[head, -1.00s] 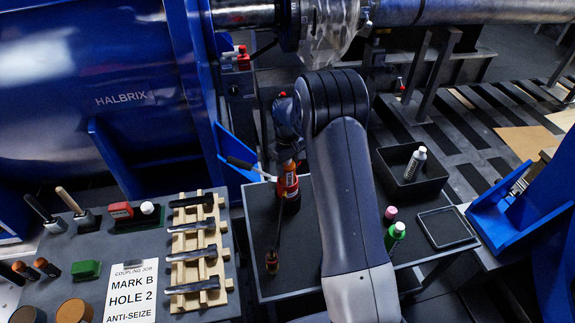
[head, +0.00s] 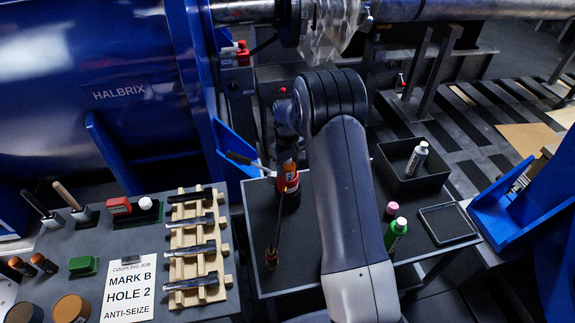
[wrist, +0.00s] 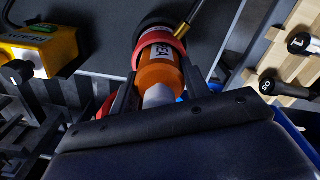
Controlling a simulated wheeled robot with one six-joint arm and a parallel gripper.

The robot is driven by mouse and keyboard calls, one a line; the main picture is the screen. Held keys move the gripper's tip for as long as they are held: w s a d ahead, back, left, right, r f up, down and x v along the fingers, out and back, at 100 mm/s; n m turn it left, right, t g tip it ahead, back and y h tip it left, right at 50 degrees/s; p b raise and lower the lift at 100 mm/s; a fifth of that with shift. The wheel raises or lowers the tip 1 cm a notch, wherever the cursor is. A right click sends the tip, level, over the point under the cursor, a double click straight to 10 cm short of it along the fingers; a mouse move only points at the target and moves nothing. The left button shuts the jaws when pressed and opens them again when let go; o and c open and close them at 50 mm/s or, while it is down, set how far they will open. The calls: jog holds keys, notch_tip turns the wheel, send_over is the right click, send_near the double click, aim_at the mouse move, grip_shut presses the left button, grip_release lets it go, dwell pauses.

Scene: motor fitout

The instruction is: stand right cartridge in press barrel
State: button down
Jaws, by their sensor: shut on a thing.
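An orange cartridge (wrist: 158,76) with a white label and a pale tapered end is between the two fingers of my gripper (wrist: 160,95), which is shut on it. Its far end meets a red ring (wrist: 160,39) at the mouth of the dark press barrel (wrist: 150,18). In the head view, the cartridge (head: 288,178) looks roughly upright over the barrel's dark base (head: 291,201). How deep it sits in the barrel is hidden by the ring and fingers. My gripper is mostly hidden behind my arm in the head view.
A black bin (head: 408,182) with a bottle, a green bottle (head: 396,236) and a shallow tray (head: 447,223) are on the right. A wooden tool rack (head: 197,270) is on the left bench.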

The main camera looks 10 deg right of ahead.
jog(key=shift+f+b, duration=0.35)
jog(key=shift+f, duration=0.2)
jog(key=c, duration=0.7)
grip_release()
jog(key=shift+o, duration=0.2)
notch_tip(320, 180, up, 11)
jog(key=shift+f, duration=0.1)
